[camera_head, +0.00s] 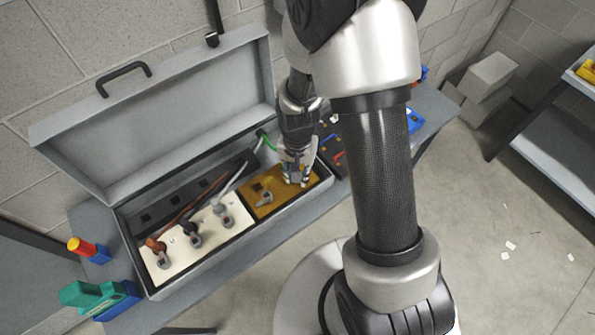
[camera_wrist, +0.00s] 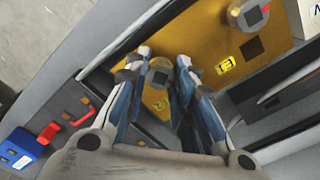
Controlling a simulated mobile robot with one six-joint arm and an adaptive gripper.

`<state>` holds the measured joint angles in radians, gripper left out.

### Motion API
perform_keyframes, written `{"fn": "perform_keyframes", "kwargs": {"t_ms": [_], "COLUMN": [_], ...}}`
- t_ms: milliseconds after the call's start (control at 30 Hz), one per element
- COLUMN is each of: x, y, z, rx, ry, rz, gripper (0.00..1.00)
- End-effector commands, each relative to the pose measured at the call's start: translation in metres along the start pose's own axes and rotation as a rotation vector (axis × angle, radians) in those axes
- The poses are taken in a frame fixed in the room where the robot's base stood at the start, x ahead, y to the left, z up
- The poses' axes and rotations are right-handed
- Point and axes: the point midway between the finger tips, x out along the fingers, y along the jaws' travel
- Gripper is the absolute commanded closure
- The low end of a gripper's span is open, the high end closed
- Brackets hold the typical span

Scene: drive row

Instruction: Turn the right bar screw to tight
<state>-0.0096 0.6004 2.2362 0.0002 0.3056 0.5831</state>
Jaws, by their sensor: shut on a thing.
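The open grey box (camera_head: 200,262) holds a yellow-brown plate (camera_head: 290,203) at its right end. My gripper (camera_head: 297,176) reaches down over the right part of that plate. In the wrist view my gripper (camera_wrist: 162,66) has its two fingers around the right bar screw (camera_wrist: 159,76), a grey round head with a dark square face, and is shut on it. The fingers hide its sides, and in the head view they cover it. The other bar screw (camera_head: 264,199) stands free on the plate's left part; it also shows in the wrist view (camera_wrist: 249,14).
A white panel (camera_head: 205,245) with several cable lugs lies left of the plate. The raised lid (camera_head: 160,115) stands behind. A green tool (camera_head: 92,296) and a red-yellow-blue item (camera_head: 88,250) lie left of the box. Blue and red items (camera_wrist: 25,147) lie beyond the right end.

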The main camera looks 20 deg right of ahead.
Motion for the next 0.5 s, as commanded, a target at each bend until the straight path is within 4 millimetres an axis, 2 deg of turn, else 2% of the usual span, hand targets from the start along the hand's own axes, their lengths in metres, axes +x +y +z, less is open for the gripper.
{"fn": "perform_keyframes", "kwargs": {"t_ms": [333, 367, 500], "x": [-0.0009, -0.0009, -0.0007], "y": [-0.0009, -0.0009, -0.0007], "z": [-0.0019, -0.0019, -0.0015], "rx": [0.002, 0.002, 0.001], "ry": [0.005, 0.005, 0.004], "rz": [-0.003, -0.003, -0.002], "gripper": [1.0, 0.76, 0.67]}}
